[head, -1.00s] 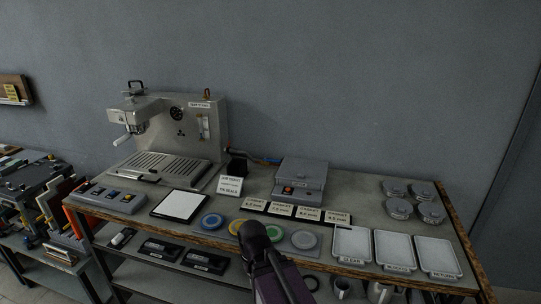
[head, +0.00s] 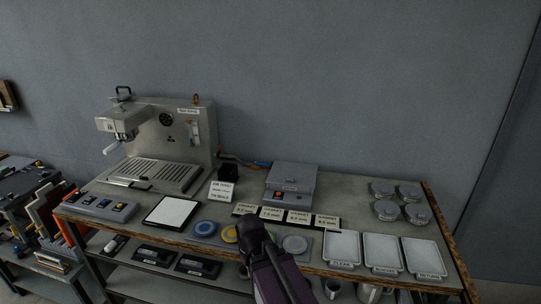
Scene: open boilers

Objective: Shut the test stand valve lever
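The test stand (head: 180,141), a grey metal machine with a drip grate, stands at the back left of the bench. A light-coloured handle (head: 112,146) angles down to the left below its head. Part of my dark arm rises at the bottom centre, well to the right of the stand. My gripper's fingers are not visible.
The bench (head: 335,184) holds a grey box (head: 291,182), coloured discs, label cards, white trays (head: 383,252) and several round lidded pots. A white pad (head: 171,211) and a switch panel (head: 101,207) lie before the stand. Another cluttered bench is at left.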

